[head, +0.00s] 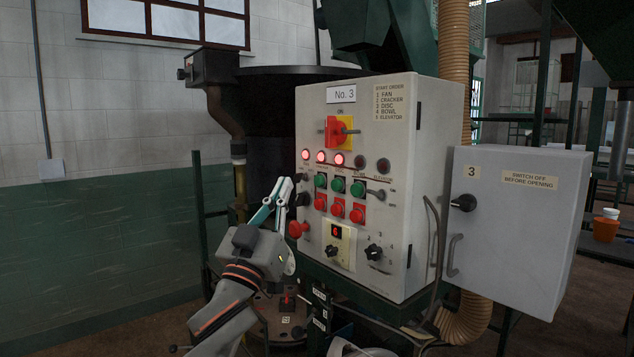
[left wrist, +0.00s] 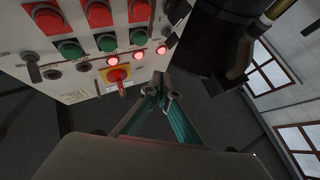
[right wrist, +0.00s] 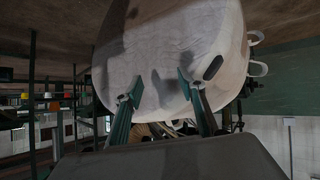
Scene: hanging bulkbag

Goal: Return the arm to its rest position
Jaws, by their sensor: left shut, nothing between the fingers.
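My left gripper (head: 285,188) is in front of the left edge of the grey control panel (head: 425,130), near its buttons. Its teal fingers are together and empty; they also show in the left wrist view (left wrist: 166,90). I cannot tell whether the fingertips touch the panel. Three red lamps (head: 321,156) are lit and two at their right are dark. A red rotary switch (head: 333,130) on a yellow plate sits above them. My right gripper (right wrist: 157,92) is open, its fingers apart in front of a pale bag (right wrist: 165,50); it is not clearly visible in the head view.
A ribbed tan hose (head: 453,40) runs behind the panel. A dark drum (head: 285,110) stands behind at the left. Open floor lies at the lower left.

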